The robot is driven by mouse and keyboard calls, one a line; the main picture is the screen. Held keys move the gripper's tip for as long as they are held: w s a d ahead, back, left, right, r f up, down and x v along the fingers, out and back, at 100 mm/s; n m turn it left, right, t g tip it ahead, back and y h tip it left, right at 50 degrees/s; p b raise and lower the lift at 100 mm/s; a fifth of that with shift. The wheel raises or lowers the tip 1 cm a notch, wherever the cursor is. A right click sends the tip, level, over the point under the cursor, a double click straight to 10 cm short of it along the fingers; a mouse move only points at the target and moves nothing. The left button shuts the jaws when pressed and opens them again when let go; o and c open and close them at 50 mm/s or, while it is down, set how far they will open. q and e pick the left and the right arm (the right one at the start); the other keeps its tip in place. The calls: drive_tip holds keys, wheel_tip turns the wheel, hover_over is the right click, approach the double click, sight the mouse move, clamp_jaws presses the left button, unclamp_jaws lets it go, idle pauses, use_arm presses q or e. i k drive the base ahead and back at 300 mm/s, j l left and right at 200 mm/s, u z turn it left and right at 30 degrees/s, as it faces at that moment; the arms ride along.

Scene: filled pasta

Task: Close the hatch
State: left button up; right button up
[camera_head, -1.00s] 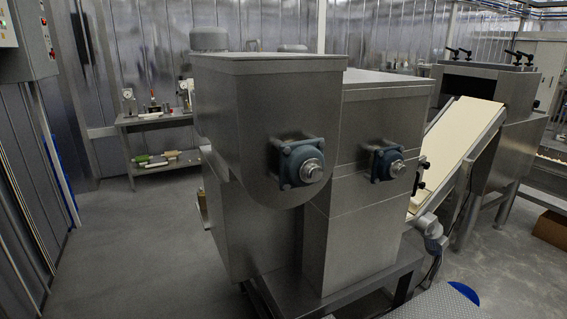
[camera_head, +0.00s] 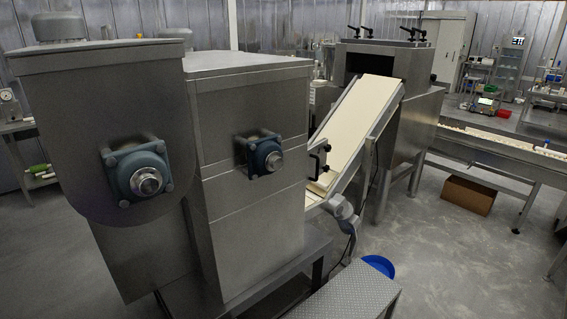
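A large grey metal machine (camera_head: 245,200) fills the left and middle of the head view. Its left drum-shaped part has a flat metal lid (camera_head: 95,55) lying on top. Its right box part has a flat top cover (camera_head: 240,66), which looks shut. I cannot tell which part is the hatch, and no hatch is seen standing open. Two blue bearing blocks with steel shaft ends, the left one (camera_head: 138,172) and the right one (camera_head: 259,154), sit on the front. Neither of my grippers is in view.
A sloped cream conveyor (camera_head: 358,120) rises to a second metal machine (camera_head: 413,105) at the back. A ridged metal step (camera_head: 345,292), a blue round object (camera_head: 379,265) and a cardboard box (camera_head: 468,195) are on the floor. Open floor lies at the right front.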

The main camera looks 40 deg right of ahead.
sight(314, 168)
drive_tip(key=l+u, duration=0.1)
drive_tip(key=l, duration=1)
drive_tip(key=l+z, duration=0.3)
drive_tip(key=i+l+z, duration=0.15)
drive_tip(key=l+z, duration=0.15)
drive_tip(key=l, duration=0.15)
drive_tip(key=i+l+z, duration=0.1)
drive_tip(key=l+z, duration=0.2)
drive_tip(key=l+u, duration=0.15)
drive_tip(key=u, duration=0.25)
drive_tip(key=i+l+u, duration=0.1)
drive_tip(key=u, duration=0.3)
drive_tip(key=l+u, duration=0.3)
drive_tip(key=u, duration=0.15)
drive_tip(key=l+u, duration=0.3)
drive_tip(key=l, duration=0.2)
drive_tip(key=k+l+u, duration=0.1)
drive_tip(key=l+u, duration=0.15)
drive_tip(key=l, duration=0.25)
drive_tip(key=k+l, duration=0.1)
drive_tip(key=l, duration=0.65)
drive_tip(key=k+l+u, duration=0.1)
drive_tip(key=l, duration=0.3)
